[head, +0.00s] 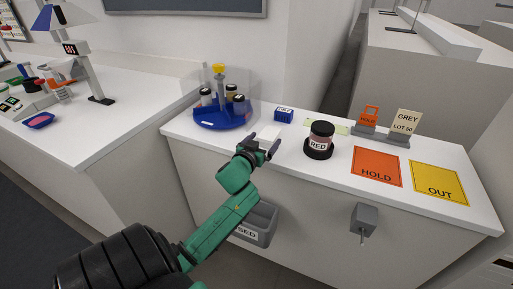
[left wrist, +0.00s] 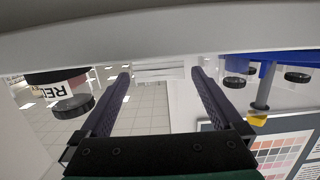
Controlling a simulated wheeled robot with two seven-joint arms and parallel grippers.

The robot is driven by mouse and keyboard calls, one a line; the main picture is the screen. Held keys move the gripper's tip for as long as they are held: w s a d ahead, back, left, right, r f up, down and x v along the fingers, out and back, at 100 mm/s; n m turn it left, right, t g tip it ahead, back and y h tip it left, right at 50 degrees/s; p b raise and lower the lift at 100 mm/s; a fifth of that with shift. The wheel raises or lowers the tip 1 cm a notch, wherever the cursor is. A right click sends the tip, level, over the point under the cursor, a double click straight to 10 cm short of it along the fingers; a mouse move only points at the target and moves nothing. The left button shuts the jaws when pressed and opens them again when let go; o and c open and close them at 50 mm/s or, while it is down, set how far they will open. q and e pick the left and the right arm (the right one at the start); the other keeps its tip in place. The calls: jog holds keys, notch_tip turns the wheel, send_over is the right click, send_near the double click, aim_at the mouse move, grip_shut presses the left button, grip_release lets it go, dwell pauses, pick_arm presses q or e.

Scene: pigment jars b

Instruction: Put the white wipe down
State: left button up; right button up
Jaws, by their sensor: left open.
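The white wipe (head: 270,132) is a small pale folded piece near the front edge of the white counter (head: 330,173), left of the RED jar (head: 319,141). In the left wrist view the wipe (left wrist: 160,72) shows as thin white layers against the counter's surface, between my fingertips. My left gripper (head: 263,144) is open at the counter's front edge, and it also shows in the left wrist view (left wrist: 161,80) with its two fingers apart on either side of the wipe. I cannot tell whether either finger touches it. My right gripper is not in view.
The orange HOLD mat (head: 376,168) and yellow OUT mat (head: 440,184) lie to the right. A grey bin (head: 262,224) hangs below the front edge.

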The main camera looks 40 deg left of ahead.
pick_arm(q)
jog(key=v, duration=0.6)
jog(key=shift+s, duration=0.25)
jog(key=shift+d, duration=0.15)
